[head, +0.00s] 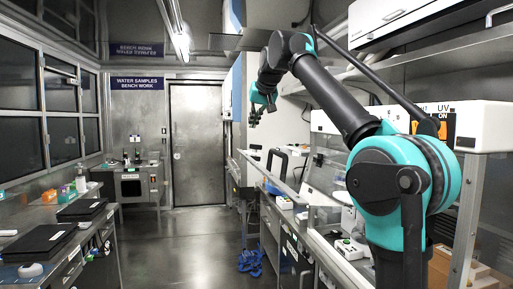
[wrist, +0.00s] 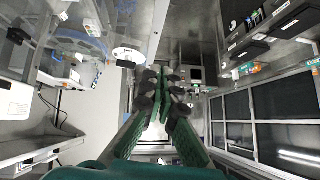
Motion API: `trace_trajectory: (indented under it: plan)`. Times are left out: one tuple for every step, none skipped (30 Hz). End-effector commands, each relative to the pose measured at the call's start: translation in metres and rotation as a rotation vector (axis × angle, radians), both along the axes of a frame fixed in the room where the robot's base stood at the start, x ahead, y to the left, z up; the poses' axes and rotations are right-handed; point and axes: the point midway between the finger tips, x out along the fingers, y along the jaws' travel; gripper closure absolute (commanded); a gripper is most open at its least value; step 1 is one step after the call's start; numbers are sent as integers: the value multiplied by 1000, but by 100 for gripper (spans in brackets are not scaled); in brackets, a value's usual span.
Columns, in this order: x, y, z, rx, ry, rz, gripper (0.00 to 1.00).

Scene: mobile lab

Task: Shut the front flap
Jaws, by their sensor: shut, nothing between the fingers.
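My gripper (head: 254,118) is raised in mid-air in the head view, at the end of my arm above the aisle side of the right bench. In the wrist view its two dark fingers (wrist: 160,82) are together with nothing between them. A white cabinet (head: 465,122) with a UV label stands at the right, partly hidden by my arm. A clear panel (head: 325,166) shows below its housing; I cannot tell for sure whether this is the front flap or how far it is open. My gripper is apart from it, farther off and to the left.
The left bench has dark flat cases (head: 48,242) and a bottle (head: 81,180). A closed metal door (head: 196,145) stands at the far end. The aisle floor (head: 190,255) is mostly clear, with a blue item (head: 250,261) near the right cabinets. Wall cupboards (head: 385,18) hang above.

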Motion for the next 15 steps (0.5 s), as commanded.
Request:
trace_trajectory:
  plan:
    - [1,1,0,1,0,1,100]
    - [1,1,-1,1,0,1,100]
    - [3,2,-3,1,0,1,100]
    - [5,3,-5,0,0,0,100]
    - [7,4,-7,0,0,0,100]
    - [11,5,-11,0,0,0,100]
    - [14,6,-14,0,0,0,100]
    - [17,8,-17,0,0,0,100]
    - [21,10,-22,0,0,0,100]
    - [25,11,-27,0,0,0,100]
    - [29,13,-31,0,0,0,100]
    - [34,15,-36,0,0,0,100]
    - [38,17,-41,0,0,0,100]
    - [42,19,-45,0,0,0,100]
    - [48,21,-51,0,0,0,100]
